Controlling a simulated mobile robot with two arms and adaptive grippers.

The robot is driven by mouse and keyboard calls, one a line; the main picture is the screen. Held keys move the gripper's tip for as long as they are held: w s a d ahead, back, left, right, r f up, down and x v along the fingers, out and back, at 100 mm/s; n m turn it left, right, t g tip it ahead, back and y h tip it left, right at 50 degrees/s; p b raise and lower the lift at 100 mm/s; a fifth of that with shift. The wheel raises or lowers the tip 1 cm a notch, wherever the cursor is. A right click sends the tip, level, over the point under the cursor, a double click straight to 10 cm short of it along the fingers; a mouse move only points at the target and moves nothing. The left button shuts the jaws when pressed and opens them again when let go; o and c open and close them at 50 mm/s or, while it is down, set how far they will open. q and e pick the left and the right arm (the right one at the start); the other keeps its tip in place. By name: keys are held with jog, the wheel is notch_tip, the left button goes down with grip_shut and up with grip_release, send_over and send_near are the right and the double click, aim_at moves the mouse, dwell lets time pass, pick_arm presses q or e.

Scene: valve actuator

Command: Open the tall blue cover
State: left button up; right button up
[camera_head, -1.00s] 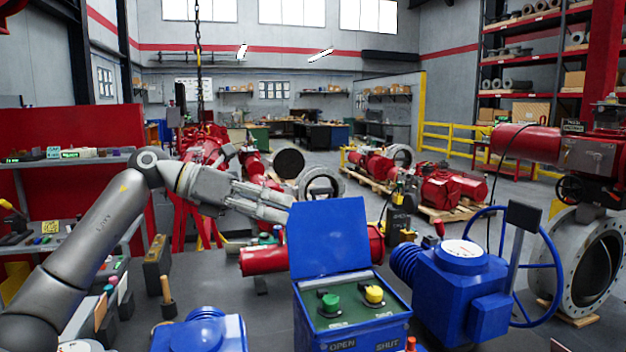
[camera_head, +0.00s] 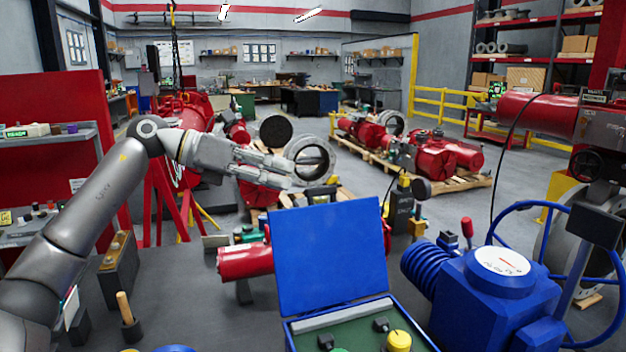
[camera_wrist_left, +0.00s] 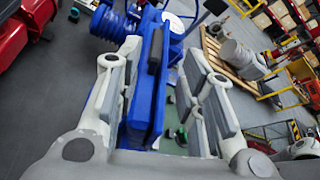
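The tall blue cover (camera_head: 328,255) stands raised, hinged at the back of the blue control box (camera_head: 412,338), whose green inner panel is exposed. In the left wrist view the cover (camera_wrist_left: 145,85) shows nearly edge-on, lined up between the fingers. My left gripper (camera_head: 287,173) is in the head view, its fingertips just above the cover's upper left edge in the picture. In the left wrist view its fingers (camera_wrist_left: 155,95) are spread apart. I cannot tell whether either finger touches the cover. My right gripper is not in view.
A blue actuator (camera_head: 495,295) with a handwheel stands right of the box. A yellow knob (camera_head: 399,341) sits on the panel. A red cylinder (camera_head: 245,261) lies behind the cover, left of it. A wooden-handled tool (camera_head: 126,312) stands on the grey bench at left.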

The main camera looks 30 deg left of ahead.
pick_arm(q)
jog(key=p+x, duration=0.2)
jog(key=x, duration=0.4)
jog(key=shift+w, duration=0.35)
jog(key=shift+w+d+f, duration=0.3)
jog(key=shift+d, duration=0.3)
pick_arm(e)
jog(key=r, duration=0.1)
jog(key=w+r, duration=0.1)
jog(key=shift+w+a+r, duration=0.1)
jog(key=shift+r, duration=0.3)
pick_arm(q)
jog(key=shift+f, duration=0.1)
jog(key=shift+c, duration=0.3)
jog(key=c, duration=0.7)
grip_shut()
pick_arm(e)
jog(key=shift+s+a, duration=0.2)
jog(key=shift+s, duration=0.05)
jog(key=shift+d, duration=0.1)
